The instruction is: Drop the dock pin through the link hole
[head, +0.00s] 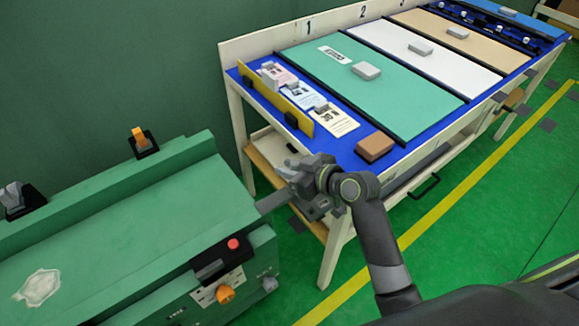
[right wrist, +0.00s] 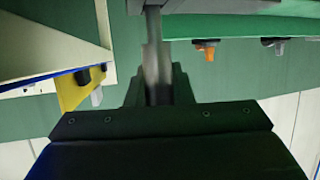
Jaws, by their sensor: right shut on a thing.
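My right gripper (head: 298,194) is shut at the right end of the green bench, beside the near left corner of the blue-topped table. A grey bar (head: 272,201) runs from its jaws toward the bench's end. In the right wrist view the bar (right wrist: 152,62) lies between the dark fingers (right wrist: 158,92) and points away from the wrist. I cannot tell whether the bar is the dock pin or part of the link. No link hole can be made out. My left gripper is not in view.
The green bench (head: 130,232) carries an orange clip (head: 139,138) and a red button (head: 233,244). The blue-topped table (head: 412,128) holds coloured panels, cards and a brown block (head: 375,147). A yellow rail (head: 275,100) edges its left side. Green floor lies open at right.

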